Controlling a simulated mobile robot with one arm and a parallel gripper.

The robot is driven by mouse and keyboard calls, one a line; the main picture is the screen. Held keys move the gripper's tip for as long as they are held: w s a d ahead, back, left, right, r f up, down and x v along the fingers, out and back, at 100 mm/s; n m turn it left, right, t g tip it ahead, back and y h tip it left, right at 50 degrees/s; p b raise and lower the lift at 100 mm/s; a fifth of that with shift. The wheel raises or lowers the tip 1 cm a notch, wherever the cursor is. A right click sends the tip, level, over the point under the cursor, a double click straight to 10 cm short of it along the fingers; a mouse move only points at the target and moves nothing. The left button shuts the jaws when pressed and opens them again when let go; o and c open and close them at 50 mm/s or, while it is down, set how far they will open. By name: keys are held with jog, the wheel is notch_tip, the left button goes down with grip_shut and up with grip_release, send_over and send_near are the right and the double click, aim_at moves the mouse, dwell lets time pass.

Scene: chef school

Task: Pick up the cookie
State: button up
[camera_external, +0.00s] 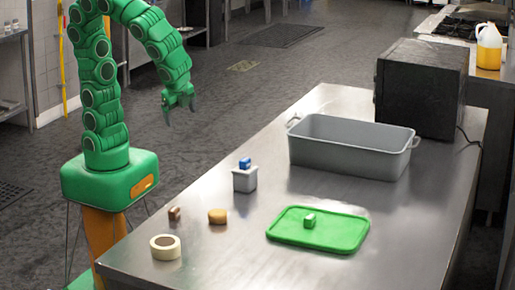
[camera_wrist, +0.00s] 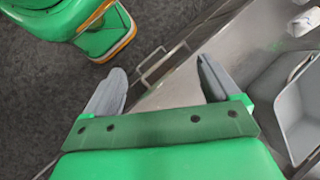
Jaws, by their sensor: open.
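The cookie (camera_external: 217,216) is a small round tan-brown piece lying on the metal table near its left edge. I cannot make it out in the wrist view. My gripper (camera_external: 181,107) is raised high, beyond the table's left edge in the external view, well apart from the cookie. In the wrist view my gripper (camera_wrist: 160,72) shows two grey fingers spread wide with nothing between them.
On the metal table (camera_external: 220,262) near the cookie are a small brown block (camera_external: 174,213), a cream tape roll (camera_external: 165,247) and a grey box (camera_external: 244,180) with a blue block (camera_external: 245,163). A green tray (camera_external: 285,237) holds a green block. A grey bin (camera_external: 345,154) and black appliance (camera_external: 420,88) stand behind.

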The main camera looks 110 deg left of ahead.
jog(key=w+d+f+m+t+y, duration=0.1)
jog(key=w+d+m+y, duration=0.25)
jog(key=w, duration=0.55)
jog(key=m+t+y, duration=0.2)
jog(key=m+t, duration=0.7)
jog(key=m, duration=0.8)
send_near(212, 213)
jog(key=shift+x, duration=1.25)
jog(key=shift+s+f+t, duration=0.1)
jog(key=shift+f+t, duration=0.15)
jog(key=shift+t, duration=0.15)
jog(key=shift+x, duration=3.75)
jog(key=c, duration=1.1)
jog(key=shift+r, duration=0.1)
jog(key=shift+c, duration=0.2)
